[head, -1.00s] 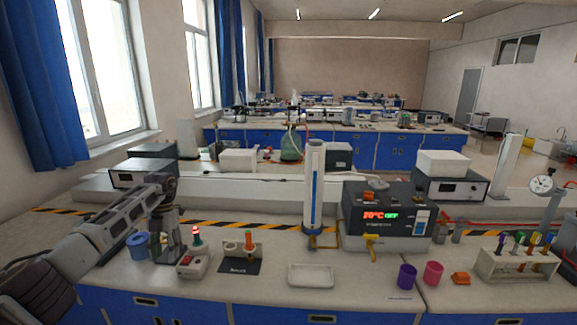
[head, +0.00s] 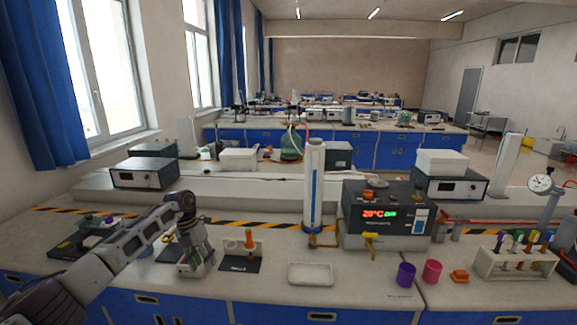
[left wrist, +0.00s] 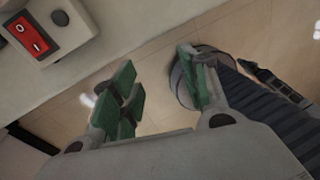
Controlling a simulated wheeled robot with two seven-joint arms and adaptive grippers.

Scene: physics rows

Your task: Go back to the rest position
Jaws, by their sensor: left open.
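My left gripper (head: 194,266) hangs downward over the left front of the bench in the head view. It covers much of the small white switch box (head: 186,268). In the left wrist view, my left gripper (left wrist: 160,88) shows its green-padded fingers spread apart, with nothing between them. The switch box (left wrist: 75,20) with its red rocker switch (left wrist: 34,33) lies at the upper left there, apart from the fingers. My right gripper is in neither view.
Further right are a heater unit (head: 385,222), purple cup (head: 405,274), pink cup (head: 432,271) and tube rack (head: 515,264). A dark tray (head: 72,243) lies at left.

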